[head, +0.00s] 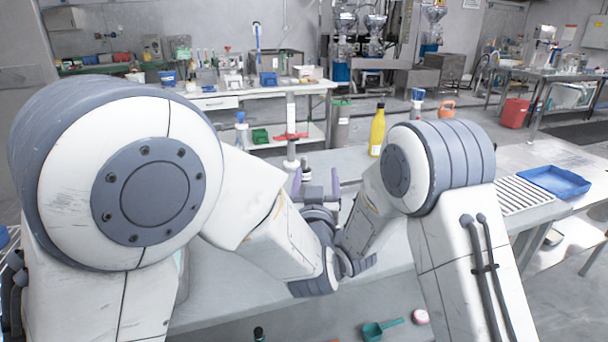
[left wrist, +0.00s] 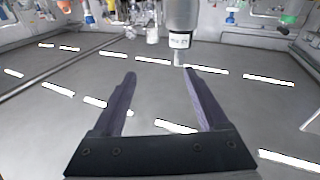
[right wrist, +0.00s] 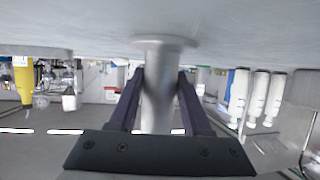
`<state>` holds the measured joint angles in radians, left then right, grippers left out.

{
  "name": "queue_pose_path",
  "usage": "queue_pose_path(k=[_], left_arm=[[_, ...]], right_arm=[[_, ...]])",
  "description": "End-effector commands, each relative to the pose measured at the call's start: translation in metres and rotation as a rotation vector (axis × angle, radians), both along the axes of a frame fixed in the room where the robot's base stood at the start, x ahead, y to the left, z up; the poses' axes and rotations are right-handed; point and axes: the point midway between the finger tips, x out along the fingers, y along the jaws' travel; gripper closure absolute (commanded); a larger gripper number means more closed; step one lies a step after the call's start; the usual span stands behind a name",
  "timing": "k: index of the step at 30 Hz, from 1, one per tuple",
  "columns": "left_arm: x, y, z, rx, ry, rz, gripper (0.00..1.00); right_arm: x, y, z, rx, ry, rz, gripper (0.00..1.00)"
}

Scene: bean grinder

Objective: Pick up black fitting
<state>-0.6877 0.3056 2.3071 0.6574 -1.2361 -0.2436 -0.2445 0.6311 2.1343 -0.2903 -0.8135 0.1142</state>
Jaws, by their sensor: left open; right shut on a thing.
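I cannot clearly make out a black fitting; a small black-topped thing (head: 259,333) shows at the bottom edge of the head view. My left gripper (head: 316,180) is open above the table, its two purple fingers apart. In the left wrist view this gripper (left wrist: 160,74) has nothing between its fingers. A metal cylinder (left wrist: 181,18) with a white label and a dark band shows beyond them. In the right wrist view my right gripper (right wrist: 161,75) is shut on a flanged metal cylinder (right wrist: 158,95). In the head view the right gripper is hidden behind my left wrist.
The grey table (head: 225,295) has a yellow bottle (head: 377,132) at its back. A blue tray (head: 555,181) lies at the right. A green scoop (head: 382,329) and a pink-topped item (head: 420,317) are low in front.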

Motion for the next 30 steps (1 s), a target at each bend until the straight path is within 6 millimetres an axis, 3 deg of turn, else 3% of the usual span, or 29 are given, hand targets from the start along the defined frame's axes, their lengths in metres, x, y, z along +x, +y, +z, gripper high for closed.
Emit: queue_pose_path(k=[3, 7, 15, 23, 30], left_arm=[[-0.012, 0.012, -0.019, 0.048, 0.060, 0.062, 0.23], [-0.013, 0.019, -0.028, 0.072, 0.090, 0.095, 0.23], [0.032, 0.023, -0.029, 0.074, 0.093, 0.102, 0.23], [0.054, 0.023, -0.029, 0.075, 0.094, 0.099, 0.23], [0.089, 0.026, -0.029, 0.073, 0.092, 0.099, 0.23]], right_arm=[[0.000, 0.000, 0.001, 0.001, -0.002, 0.000, 1.00], [0.000, 0.000, 0.001, 0.001, -0.003, 0.000, 1.00], [0.000, 0.000, 0.001, 0.001, -0.003, 0.000, 1.00], [0.000, 0.000, 0.001, 0.001, -0.003, 0.000, 1.00], [0.000, 0.000, 0.001, 0.001, -0.003, 0.000, 1.00]])
